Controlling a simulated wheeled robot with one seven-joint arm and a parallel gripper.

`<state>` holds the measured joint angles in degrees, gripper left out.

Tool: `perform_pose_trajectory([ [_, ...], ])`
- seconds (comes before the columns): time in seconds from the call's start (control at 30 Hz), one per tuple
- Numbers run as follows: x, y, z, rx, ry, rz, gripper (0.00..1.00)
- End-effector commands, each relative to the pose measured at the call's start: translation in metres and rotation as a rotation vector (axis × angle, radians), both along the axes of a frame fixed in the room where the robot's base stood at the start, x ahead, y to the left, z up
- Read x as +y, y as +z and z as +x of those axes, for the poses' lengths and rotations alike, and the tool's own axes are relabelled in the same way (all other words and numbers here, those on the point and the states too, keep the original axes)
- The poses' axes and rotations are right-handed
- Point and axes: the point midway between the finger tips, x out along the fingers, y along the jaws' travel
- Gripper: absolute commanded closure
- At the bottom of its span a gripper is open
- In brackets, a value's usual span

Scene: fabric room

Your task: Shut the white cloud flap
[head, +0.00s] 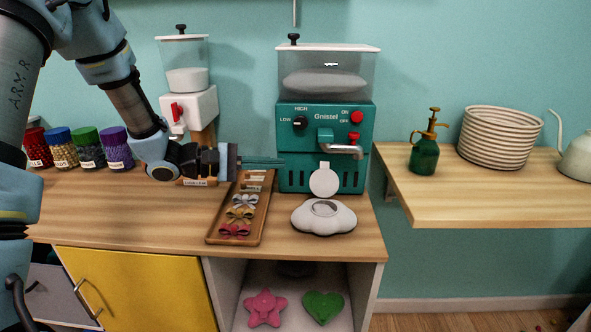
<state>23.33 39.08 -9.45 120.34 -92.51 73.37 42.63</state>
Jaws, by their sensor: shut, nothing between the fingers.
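A white cloud-shaped thing (340,220) lies on the wooden counter in front of the teal machine. A dark-edged round opening shows on its top. A white round flap (324,182) with a small tab at its top stands raised at the cloud's back edge, in front of the machine's vents; it appears to be open. My gripper (281,161) is shut and empty. It points right, above the counter, left of the flap and higher than the cloud, with its tips near the machine's left side. Whether the tips touch the machine cannot be told.
The teal machine (300,150) has a metal spout jutting forward above and right of the flap. A wooden tray (212,237) of bows lies left of the cloud. Several lidded jars (88,152) stand far left. A shelf (480,205) on the right holds a green sprayer (424,158).

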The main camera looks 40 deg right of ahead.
Motion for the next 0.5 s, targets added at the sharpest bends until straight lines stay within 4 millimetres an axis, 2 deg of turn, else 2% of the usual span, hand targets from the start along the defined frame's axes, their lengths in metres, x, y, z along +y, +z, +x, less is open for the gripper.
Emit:
perform_pose_trajectory([
  [0.5,-0.073,-0.01,-0.032,0.001,-0.004,0.003,1.0],
])
